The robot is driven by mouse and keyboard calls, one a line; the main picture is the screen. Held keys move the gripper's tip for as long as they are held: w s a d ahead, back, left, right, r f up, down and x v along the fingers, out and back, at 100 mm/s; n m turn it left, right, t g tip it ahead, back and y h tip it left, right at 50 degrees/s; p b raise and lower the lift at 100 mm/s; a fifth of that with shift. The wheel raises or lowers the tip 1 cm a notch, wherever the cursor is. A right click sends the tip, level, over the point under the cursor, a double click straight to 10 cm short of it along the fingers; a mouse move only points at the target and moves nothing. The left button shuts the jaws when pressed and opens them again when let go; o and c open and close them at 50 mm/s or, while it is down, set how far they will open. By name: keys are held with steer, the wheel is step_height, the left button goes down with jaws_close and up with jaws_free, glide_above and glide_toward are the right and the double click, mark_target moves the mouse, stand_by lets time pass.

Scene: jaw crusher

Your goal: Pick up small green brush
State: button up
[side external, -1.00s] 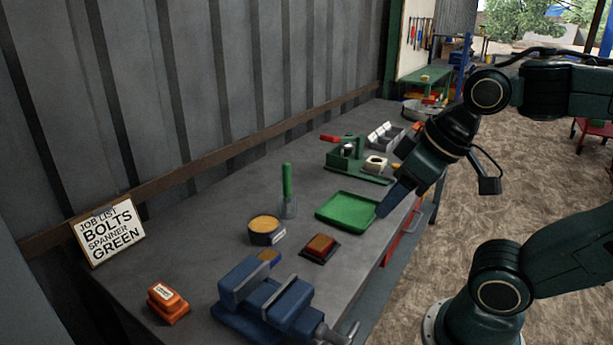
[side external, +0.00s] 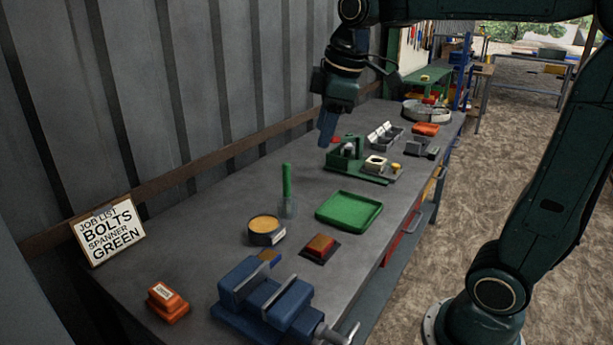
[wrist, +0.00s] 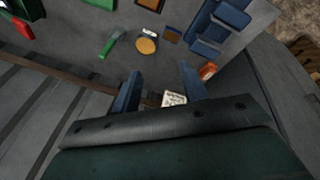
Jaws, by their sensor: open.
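The small green brush (side external: 287,186) stands upright on the bench, green handle up, with a pale lower end at the bench top. It also shows in the wrist view (wrist: 109,45), to the upper left of my fingers. My gripper (side external: 328,135) is high above the bench in the side view, fingers pointing down, beyond the brush toward the back wall. In the wrist view my gripper (wrist: 160,82) has its two blue fingers apart with nothing between them. It is clear of the brush.
A round tin with tan contents (side external: 265,230) stands close to the brush. A job list sign (side external: 110,230) leans at the wall.

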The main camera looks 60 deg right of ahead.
steer(key=w+d+f+n+g, duration=0.2)
steer(key=w+d+n, duration=0.4)
steer(key=w, duration=0.7)
steer(key=n+g, duration=0.1)
steer(key=n, duration=0.4)
glide_above(286, 163)
step_height(286, 163, down, 8)
steer(key=shift+a+f, duration=0.15)
steer(key=shift+w+d+f, duration=0.1)
steer(key=shift+d+f, duration=0.1)
steer(key=shift+f, duration=0.05)
steer(key=shift+f, duration=4.3)
steer(key=shift+f, duration=0.1)
steer(key=shift+f, duration=2.5)
steer(key=shift+c, duration=0.2)
